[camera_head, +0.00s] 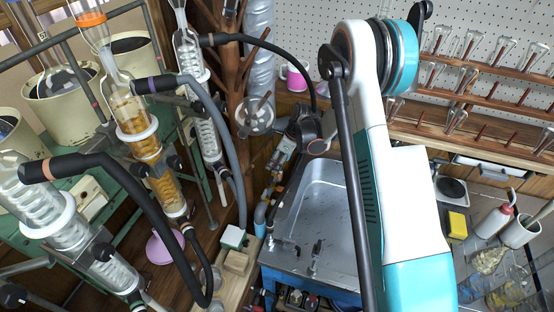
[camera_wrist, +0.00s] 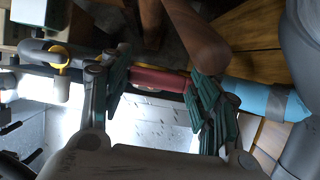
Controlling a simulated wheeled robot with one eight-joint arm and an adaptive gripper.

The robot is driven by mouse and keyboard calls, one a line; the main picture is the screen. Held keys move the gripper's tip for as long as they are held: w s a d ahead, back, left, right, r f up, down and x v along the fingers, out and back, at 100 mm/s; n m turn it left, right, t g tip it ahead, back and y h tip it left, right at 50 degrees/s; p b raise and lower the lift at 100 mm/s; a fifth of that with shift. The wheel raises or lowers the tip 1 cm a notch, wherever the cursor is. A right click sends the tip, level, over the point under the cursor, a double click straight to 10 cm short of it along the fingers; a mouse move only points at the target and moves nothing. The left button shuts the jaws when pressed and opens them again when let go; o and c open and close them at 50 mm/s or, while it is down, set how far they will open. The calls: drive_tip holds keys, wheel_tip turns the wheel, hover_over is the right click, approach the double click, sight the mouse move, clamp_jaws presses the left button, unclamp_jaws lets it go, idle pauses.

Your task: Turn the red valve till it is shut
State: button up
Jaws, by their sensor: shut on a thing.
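The red valve handle (camera_wrist: 160,79) shows in the wrist view as a red bar lying across the gap between the two green-padded fingers of my gripper (camera_wrist: 160,92). The fingers are closed onto its two ends. The handle sits in line with a pipe that has a light blue sleeve (camera_wrist: 262,98) on the right. In the head view my gripper (camera_head: 284,158) is at the pipework on the left edge of the sink. The red handle cannot be made out there, and how far the valve is turned cannot be told.
The metal sink (camera_head: 325,215) lies right beside the pipework. A yellow ring (camera_wrist: 58,56) sits on the pipe left of my fingers. A brown wooden piece (camera_wrist: 195,35) hangs close above my gripper. Glass condensers (camera_head: 140,145) with black hoses (camera_head: 150,210) stand on the left.

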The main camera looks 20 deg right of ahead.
drive_tip(key=shift+d, duration=0.1)
drive_tip(key=d+n, duration=0.1)
drive_tip(key=n+g+b, duration=0.1)
drive_tip(key=n, duration=0.1)
drive_tip(key=s+d+n+y+b, duration=0.1)
drive_tip(key=n, duration=0.1)
drive_tip(key=shift+d+f+g, duration=0.1)
drive_tip(key=shift+d+g, duration=0.2)
drive_tip(key=shift+g, duration=0.1)
drive_tip(key=shift+w+d+n+g+b, duration=0.1)
drive_tip(key=shift+d+n+g+b, duration=0.35)
drive_tip(key=shift+n, duration=0.6)
drive_tip(key=shift+d+n+g+b, duration=0.25)
drive_tip(key=shift+d+n, duration=0.35)
drive_tip(key=shift+n, duration=0.45)
drive_tip(key=o, duration=1.5)
drive_tip(key=shift+v, duration=3.85)
